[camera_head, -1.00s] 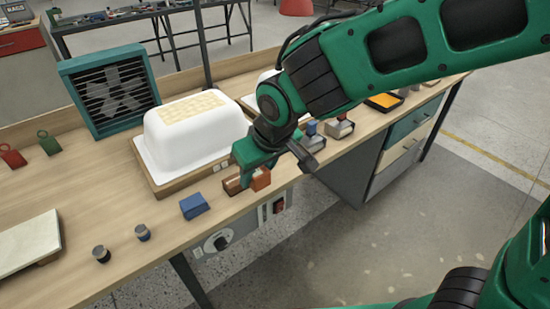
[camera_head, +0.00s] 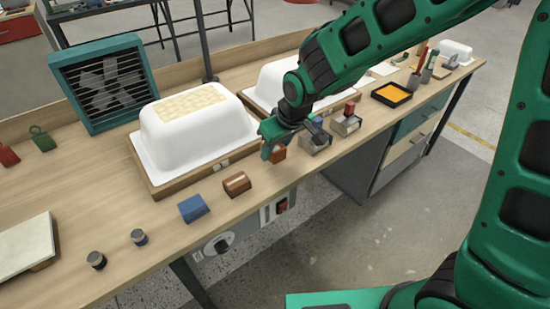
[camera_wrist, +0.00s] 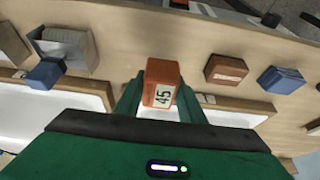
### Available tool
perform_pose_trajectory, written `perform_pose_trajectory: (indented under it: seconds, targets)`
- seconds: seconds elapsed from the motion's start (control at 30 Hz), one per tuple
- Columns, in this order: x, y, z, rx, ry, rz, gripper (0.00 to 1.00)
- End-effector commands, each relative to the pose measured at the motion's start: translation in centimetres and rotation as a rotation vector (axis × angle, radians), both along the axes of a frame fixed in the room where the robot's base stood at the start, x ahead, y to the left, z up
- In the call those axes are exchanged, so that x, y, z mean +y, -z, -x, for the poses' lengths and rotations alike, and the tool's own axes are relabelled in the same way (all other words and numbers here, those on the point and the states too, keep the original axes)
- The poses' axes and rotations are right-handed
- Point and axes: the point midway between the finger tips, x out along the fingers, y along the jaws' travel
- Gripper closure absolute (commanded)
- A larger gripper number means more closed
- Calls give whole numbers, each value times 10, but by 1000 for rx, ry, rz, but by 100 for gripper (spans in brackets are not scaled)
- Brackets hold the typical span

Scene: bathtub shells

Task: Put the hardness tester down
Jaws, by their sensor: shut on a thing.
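The hardness tester appears to be the small orange-brown block with a white "45" label (camera_wrist: 160,84) held between my fingers in the wrist view. My gripper (camera_wrist: 158,96) is shut on it. In the head view, my gripper (camera_head: 273,148) is at the front of the bench, by the right corner of the nearer white tub shell (camera_head: 195,130). The orange block (camera_head: 279,154) shows beside the fingers there, partly hidden. I cannot tell whether its base touches the bench top.
A copper-brown block (camera_head: 237,184) and a blue block (camera_head: 194,208) lie to the left along the front edge. Metal holders (camera_head: 316,142) stand close on the right. A second white shell (camera_head: 275,85) is behind my arm. Bare bench lies around the small blocks.

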Motion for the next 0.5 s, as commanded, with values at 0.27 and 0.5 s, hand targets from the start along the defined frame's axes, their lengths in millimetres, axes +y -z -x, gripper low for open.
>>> perform_pose_trajectory:
  seconds: [0.27,0.5]
  targets:
    - [-5,20,-9,1,0,2,82]
    - [-4,45,-9,0,0,0,82]
